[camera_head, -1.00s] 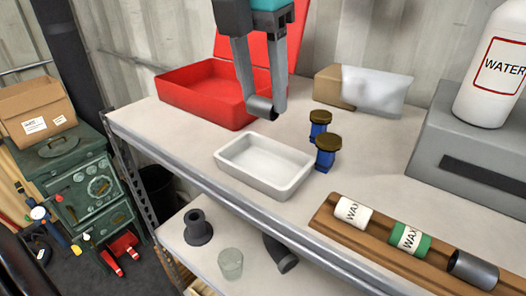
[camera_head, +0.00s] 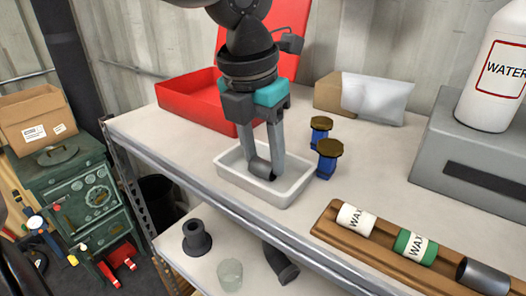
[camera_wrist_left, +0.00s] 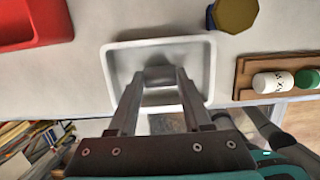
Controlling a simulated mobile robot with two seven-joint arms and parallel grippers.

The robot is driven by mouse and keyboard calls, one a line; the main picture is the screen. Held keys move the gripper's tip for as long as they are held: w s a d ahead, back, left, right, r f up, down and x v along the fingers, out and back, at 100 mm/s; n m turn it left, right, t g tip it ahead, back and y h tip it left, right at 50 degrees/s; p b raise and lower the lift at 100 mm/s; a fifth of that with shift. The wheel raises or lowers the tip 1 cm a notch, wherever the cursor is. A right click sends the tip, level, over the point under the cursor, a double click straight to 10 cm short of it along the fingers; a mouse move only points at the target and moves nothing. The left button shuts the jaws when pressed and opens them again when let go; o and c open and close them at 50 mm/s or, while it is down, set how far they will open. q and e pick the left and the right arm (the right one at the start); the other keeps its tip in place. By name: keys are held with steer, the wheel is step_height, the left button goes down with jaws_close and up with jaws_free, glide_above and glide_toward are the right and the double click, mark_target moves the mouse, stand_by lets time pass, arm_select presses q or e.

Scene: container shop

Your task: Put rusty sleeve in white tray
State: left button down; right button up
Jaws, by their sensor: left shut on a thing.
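The sleeve (camera_head: 262,170), a short dark grey metal tube, is between the fingertips of my left gripper (camera_head: 266,167). My left gripper is shut on it and points down into the white tray (camera_head: 228,181). The sleeve lies on its side, low inside the tray walls; whether it touches the tray floor I cannot tell. In the left wrist view the sleeve (camera_wrist_left: 160,77) shows between the fingers, with the tray rim (camera_wrist_left: 209,70) around it. My right gripper is not in view.
A red toolbox (camera_head: 185,97) stands open behind the tray. Two blue-and-brown knobbed pieces (camera_head: 328,155) stand close to the tray's right. A wooden rack (camera_head: 380,258) with wax tins and another dark tube is at the front right. The shelf's front edge is close by.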

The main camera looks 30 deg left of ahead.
arm_select(q)
steer(key=c, duration=0.8)
jaws_free()
steer(key=shift+f, duration=0.15)
steer(key=o, duration=0.5)
steer(key=shift+c, duration=0.2)
steer(key=shift+r, duration=0.55)
step_height(320, 180, up, 11)
steer(key=s+p, duration=0.2)
steer(key=shift+s+a, duration=0.15)
